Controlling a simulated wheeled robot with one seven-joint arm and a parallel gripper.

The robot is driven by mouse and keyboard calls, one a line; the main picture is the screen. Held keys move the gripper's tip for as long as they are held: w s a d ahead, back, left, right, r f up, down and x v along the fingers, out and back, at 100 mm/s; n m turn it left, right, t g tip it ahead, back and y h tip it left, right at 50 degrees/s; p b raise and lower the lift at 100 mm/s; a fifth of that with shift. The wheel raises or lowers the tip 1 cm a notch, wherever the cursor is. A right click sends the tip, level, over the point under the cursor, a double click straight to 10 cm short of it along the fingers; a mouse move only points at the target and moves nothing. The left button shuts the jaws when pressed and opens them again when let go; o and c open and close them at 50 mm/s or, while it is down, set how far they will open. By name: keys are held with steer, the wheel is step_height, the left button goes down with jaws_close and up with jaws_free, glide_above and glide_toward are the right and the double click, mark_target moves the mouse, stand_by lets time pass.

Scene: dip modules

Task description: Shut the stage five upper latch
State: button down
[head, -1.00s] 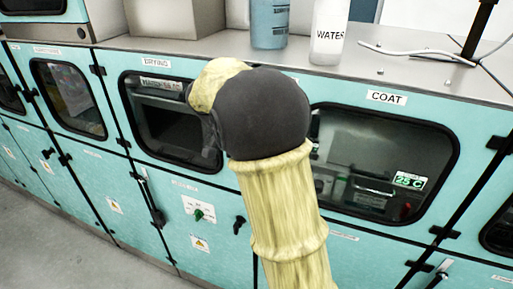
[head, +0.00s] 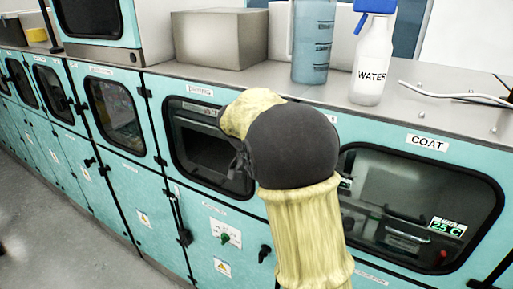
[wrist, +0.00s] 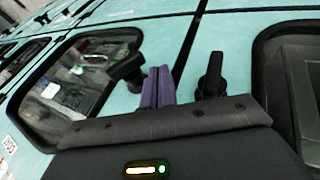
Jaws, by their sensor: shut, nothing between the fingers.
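My gripper (wrist: 158,90) shows in the wrist view as two purple fingers pressed together with nothing between them. It points at the turquoise cabinet front, close to the seam between two windowed doors. A black latch handle (wrist: 212,76) stands upright just right of the fingers. Another black latch handle (wrist: 129,67) lies tilted just left of them, by the left door's window. I cannot tell whether the fingers touch either one. No stage number is readable, so I cannot tell which latch is stage five's upper one. In the head view my arm hides the gripper.
The DRYING door (head: 185,192) and the COAT door (head: 425,165) sit under a grey worktop (head: 240,82). A blue jug (head: 313,45), a WATER bottle (head: 372,65) and a box (head: 218,38) stand on it. Floor (head: 60,235) is clear at lower left.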

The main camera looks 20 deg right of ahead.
steer(key=w+b+v, duration=0.1)
steer(key=v, duration=1)
steer(key=shift+a+f+b, duration=0.2)
steer(key=shift+a+b, duration=0.05)
steer(key=shift+b, duration=0.15)
